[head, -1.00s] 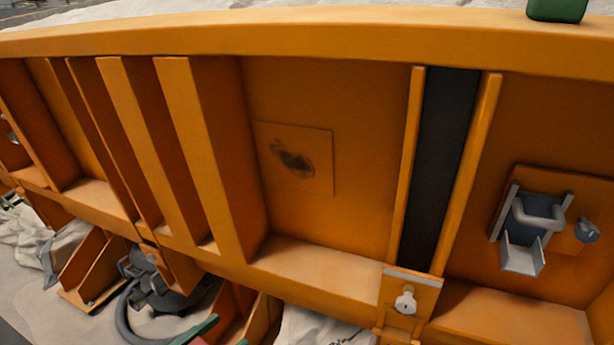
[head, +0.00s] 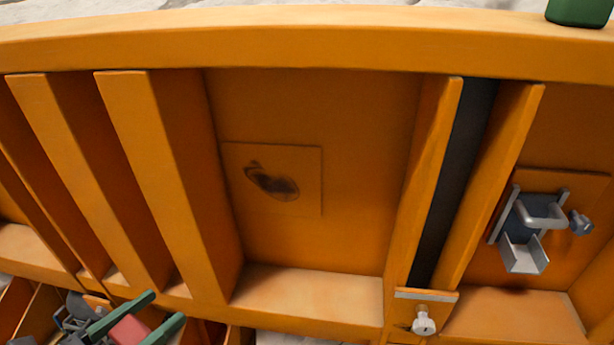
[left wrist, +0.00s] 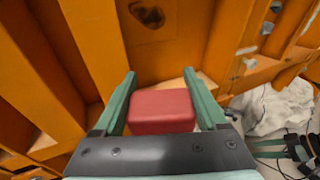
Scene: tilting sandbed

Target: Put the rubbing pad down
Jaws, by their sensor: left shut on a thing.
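My left gripper (head: 145,316) shows at the lower left of the head view with its two green fingers. It is shut on the rubbing pad (head: 129,330), a red block. In the left wrist view the pad (left wrist: 162,110) sits between the two green fingers (left wrist: 165,105), held in front of the orange wall. A square plate with a dark smudge (head: 272,182) is on the orange panel, above and to the right of the gripper in the head view.
Orange ribs (head: 150,170) stand left of the smudged plate. A dark vertical strip (head: 455,180) and a grey metal bracket (head: 522,235) are to the right. A green block (head: 577,11) sits on the top rail. A pale ledge (head: 310,293) runs below the panel.

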